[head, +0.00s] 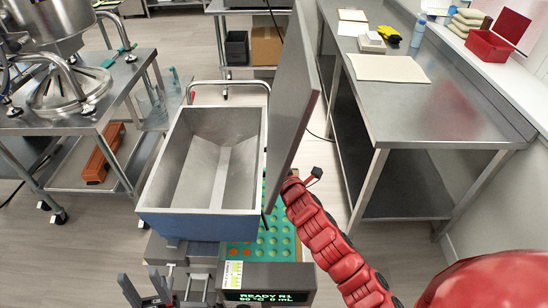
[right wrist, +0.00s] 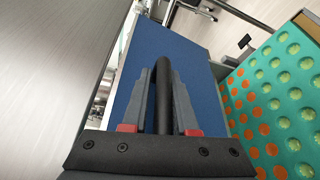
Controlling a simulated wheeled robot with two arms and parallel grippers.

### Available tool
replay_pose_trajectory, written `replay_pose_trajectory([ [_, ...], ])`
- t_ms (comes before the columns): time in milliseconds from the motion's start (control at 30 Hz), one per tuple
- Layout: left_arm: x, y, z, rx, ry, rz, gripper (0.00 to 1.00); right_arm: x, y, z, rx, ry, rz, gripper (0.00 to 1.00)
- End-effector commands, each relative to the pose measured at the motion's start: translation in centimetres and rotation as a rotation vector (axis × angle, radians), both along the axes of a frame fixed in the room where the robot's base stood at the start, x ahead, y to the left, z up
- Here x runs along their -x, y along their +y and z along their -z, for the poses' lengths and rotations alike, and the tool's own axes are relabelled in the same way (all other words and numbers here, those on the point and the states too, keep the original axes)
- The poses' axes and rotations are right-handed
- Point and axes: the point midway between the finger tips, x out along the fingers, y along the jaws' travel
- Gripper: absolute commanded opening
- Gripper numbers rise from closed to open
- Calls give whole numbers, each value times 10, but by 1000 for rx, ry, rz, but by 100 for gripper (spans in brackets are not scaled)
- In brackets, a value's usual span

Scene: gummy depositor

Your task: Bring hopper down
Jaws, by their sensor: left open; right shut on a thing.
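The hopper (head: 205,165) is an open metal bin with a blue outside and a sloping, empty inside, above the depositor in the head view. A metal panel (head: 292,100) stands up along its right side. My right gripper (right wrist: 165,85) is shut on a black handle (right wrist: 164,100) on the hopper's blue wall (right wrist: 195,65) in the right wrist view. In the head view the panel hides that grip. My left gripper (head: 138,276) is open and empty at the bottom left, below and apart from the hopper.
A green mould tray (head: 272,243) with orange and green cavities lies beside and below the hopper, behind a display box (head: 265,283) reading READY. A steel table (head: 430,100) stands right. A cart (head: 75,115) with a metal vessel stands left.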

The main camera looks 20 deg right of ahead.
Motion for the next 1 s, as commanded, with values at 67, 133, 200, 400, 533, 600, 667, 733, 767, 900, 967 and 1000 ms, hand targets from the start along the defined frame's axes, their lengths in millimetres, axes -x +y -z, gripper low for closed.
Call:
replay_pose_trajectory([
  [67,0,0,1,0,0,0,50,1,1,4,-2,8,-1,34],
  [133,0,0,1,0,0,0,50,1,1,3,-1,6,-1,47],
  [200,0,0,0,0,0,0,50,0,1,2,-1,4,-1,50],
  [400,0,0,0,0,0,0,50,0,0,1,0,1,-1,50],
  [533,0,0,0,0,0,0,50,0,0,0,1,0,0,50],
  [600,0,0,0,0,0,0,50,0,0,0,1,-1,0,50],
  [667,0,0,0,0,0,0,50,1,-1,0,1,-1,1,50],
  [733,0,0,2,0,0,0,50,5,-2,0,2,-1,1,50],
  [767,0,0,2,0,0,0,50,7,-2,0,2,-1,1,50],
  [900,0,0,7,0,0,0,50,26,-4,0,2,-1,1,50],
  [967,0,0,9,0,0,0,50,37,-5,-2,4,-2,1,50],
  [1000,0,0,11,0,0,0,50,46,-7,-1,4,1,3,50],
])
